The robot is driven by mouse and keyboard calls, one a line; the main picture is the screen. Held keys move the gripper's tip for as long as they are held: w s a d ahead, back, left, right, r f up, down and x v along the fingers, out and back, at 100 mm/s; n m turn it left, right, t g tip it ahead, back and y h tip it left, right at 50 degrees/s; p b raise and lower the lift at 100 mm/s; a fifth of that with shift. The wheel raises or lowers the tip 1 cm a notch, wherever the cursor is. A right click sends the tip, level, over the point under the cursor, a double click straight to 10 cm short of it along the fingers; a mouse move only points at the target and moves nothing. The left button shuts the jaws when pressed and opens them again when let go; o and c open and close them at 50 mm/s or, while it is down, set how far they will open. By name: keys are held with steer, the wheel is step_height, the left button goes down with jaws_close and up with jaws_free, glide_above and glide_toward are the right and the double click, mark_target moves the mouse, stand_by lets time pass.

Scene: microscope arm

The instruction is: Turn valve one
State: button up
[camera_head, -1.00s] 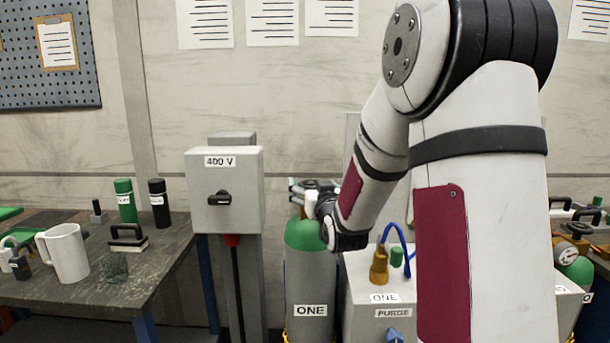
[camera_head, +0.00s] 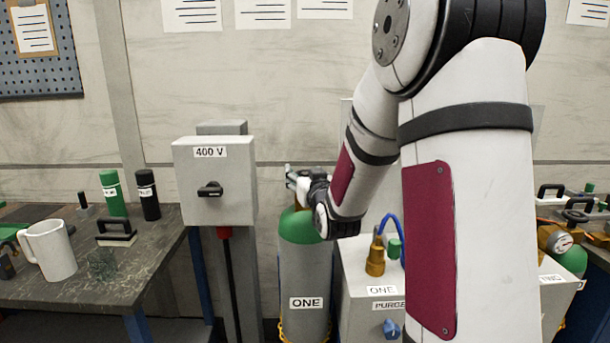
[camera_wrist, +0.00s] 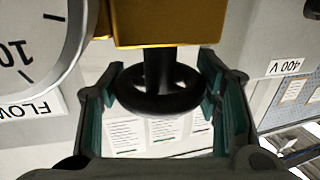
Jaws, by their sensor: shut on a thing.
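A green and grey gas cylinder labelled ONE (camera_head: 304,268) stands between the 400 V box and the white purge box. In the wrist view a black ring handwheel (camera_wrist: 158,98) sits on a dark stem under a brass valve body (camera_wrist: 168,22). My gripper (camera_wrist: 160,100) is shut on the handwheel, with a green-lined finger on each side of its rim. In the head view my gripper (camera_head: 297,182) is at the top of cylinder ONE. My wrist hides most of the valve there.
A grey 400 V switch box (camera_head: 213,180) stands just left of the cylinder. A white purge box (camera_head: 362,270) with a brass fitting and blue hose is on the right. A round gauge (camera_wrist: 38,45) is close beside the valve. A bench (camera_head: 70,290) holds a mug and bottles.

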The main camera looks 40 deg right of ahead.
steer(key=shift+r+n+y, duration=0.1)
steer(key=shift+n+y, duration=0.2)
steer(key=shift+y, duration=0.1)
steer(key=shift+n+t+y+p, duration=0.5)
steer(key=shift+n+y+p, duration=0.55)
steer(key=shift+y, duration=0.65)
steer(key=n+y+p, duration=0.2)
steer(key=shift+r+y, duration=0.1)
steer(key=shift+y, duration=0.3)
steer(key=shift+a+n+y+p, duration=0.1)
steer(key=shift+n+y+p, duration=0.3)
steer(key=shift+y, duration=0.4)
steer(key=o, duration=1.2)
steer(key=shift+c, duration=0.2)
steer(key=shift+f, duration=0.2)
